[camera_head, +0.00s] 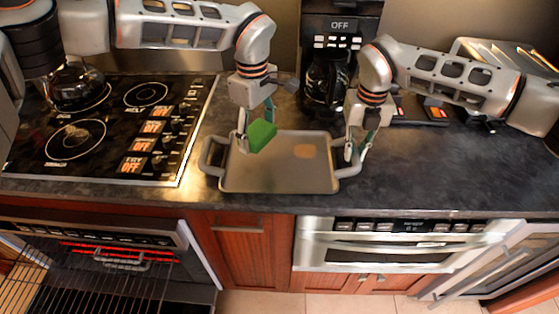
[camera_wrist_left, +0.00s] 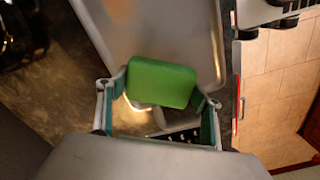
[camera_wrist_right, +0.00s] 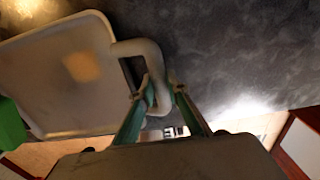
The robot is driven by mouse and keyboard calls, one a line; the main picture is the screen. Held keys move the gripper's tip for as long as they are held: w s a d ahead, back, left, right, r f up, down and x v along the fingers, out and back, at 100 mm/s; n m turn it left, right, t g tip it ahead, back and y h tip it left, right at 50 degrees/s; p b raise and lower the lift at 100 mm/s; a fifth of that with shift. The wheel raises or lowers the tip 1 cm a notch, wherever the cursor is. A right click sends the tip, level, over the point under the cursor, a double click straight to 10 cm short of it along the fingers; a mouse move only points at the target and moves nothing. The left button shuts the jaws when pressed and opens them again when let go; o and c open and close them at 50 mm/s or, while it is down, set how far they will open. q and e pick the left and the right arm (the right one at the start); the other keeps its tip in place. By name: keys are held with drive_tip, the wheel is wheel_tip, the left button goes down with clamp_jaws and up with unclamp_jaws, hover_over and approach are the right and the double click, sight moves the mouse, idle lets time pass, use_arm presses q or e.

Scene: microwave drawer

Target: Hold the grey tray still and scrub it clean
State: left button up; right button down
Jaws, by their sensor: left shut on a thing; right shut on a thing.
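The grey tray (camera_head: 280,178) lies on the dark counter, with a handle at each end and a brownish stain (camera_head: 304,151) right of its middle. My left gripper (camera_head: 252,146) is shut on a green sponge (camera_head: 262,135) over the tray's left part; the sponge also shows between the fingers in the left wrist view (camera_wrist_left: 162,83). I cannot tell whether the sponge touches the tray. My right gripper (camera_head: 352,155) is shut on the tray's right handle (camera_head: 350,168). The right wrist view shows the fingers around that handle (camera_wrist_right: 160,75) and the stain (camera_wrist_right: 82,66).
A black cooktop (camera_head: 105,125) with a glass kettle (camera_head: 77,88) is left of the tray. A coffee maker (camera_head: 328,75) stands behind it, and a toaster (camera_head: 505,60) at the back right. The counter right of the tray (camera_head: 450,175) is clear. An open oven (camera_head: 95,260) is below left.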

use_arm(q)
hover_over(295, 152)
drive_tip(key=shift+a, duration=0.1)
idle(0.7)
drive_tip(key=shift+f, duration=0.1)
drive_tip(key=shift+f, duration=2.55)
drive_tip(key=shift+f, duration=0.65)
